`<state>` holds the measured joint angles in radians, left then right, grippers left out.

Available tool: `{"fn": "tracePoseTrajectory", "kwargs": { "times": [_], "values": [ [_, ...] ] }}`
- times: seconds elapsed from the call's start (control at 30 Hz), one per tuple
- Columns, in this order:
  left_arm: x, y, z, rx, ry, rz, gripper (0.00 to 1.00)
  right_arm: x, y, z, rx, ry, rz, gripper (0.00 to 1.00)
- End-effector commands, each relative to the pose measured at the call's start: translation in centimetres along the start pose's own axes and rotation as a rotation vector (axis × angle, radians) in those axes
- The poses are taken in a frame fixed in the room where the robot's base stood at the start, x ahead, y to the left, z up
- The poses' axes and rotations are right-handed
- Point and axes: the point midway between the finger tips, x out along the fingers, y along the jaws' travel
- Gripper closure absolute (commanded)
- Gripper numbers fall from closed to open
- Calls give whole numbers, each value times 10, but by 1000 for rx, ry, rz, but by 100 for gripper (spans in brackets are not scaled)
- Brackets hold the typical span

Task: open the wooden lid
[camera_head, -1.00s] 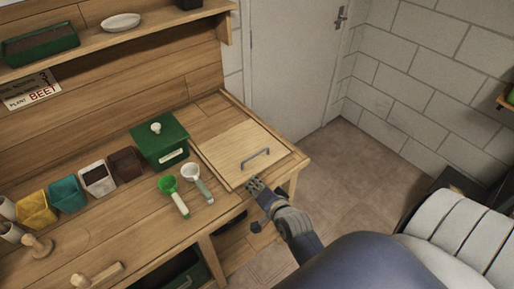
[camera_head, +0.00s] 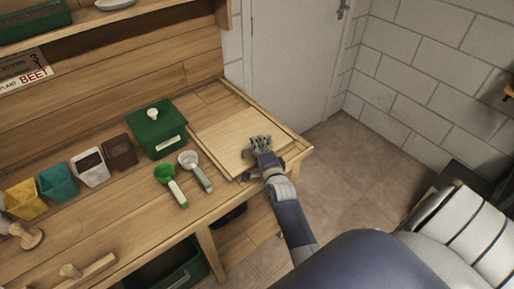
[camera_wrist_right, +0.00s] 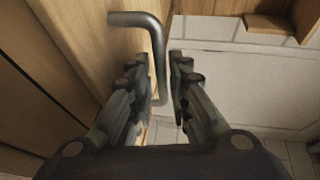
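The wooden lid (camera_head: 226,132) is a pale square panel lying flat and closed at the right end of the bench in the head view. My right gripper (camera_head: 259,142) is over its front right part and hides the handle there. In the right wrist view, the grey metal bar handle (camera_wrist_right: 150,30) runs down between the two fingers of my right gripper (camera_wrist_right: 167,75). The fingers are partly open, with a narrow gap visible beside the bar, so they do not look clamped on it. My left gripper is not in view.
A green box with a white knob (camera_head: 157,130) stands left of the lid. A green scoop (camera_head: 170,182) and a grey-white scoop (camera_head: 194,170) lie in front of it. Several small pots line the bench further left. A door (camera_head: 293,65) and open floor lie beyond the bench's right end.

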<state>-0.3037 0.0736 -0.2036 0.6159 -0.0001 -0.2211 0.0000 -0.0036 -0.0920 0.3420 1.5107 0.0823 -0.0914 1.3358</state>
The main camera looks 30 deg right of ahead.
Motion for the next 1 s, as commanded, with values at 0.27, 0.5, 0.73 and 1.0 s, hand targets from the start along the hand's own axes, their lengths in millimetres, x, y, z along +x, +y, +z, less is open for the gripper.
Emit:
{"fn": "tracePoseTrajectory", "kwargs": {
  "times": [0.27, 0.5, 0.73, 1.0],
  "values": [
    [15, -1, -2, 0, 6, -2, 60, 20, 1, 0, 0, -1, 2, 82],
    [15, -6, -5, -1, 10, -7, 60, 21, 0, 0, -1, -1, 2, 82],
    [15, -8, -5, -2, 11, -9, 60, 21, 0, 0, -1, -1, 2, 100],
    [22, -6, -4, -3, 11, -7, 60, 32, 0, -6, -2, 0, -1, 100]
  ]
}}
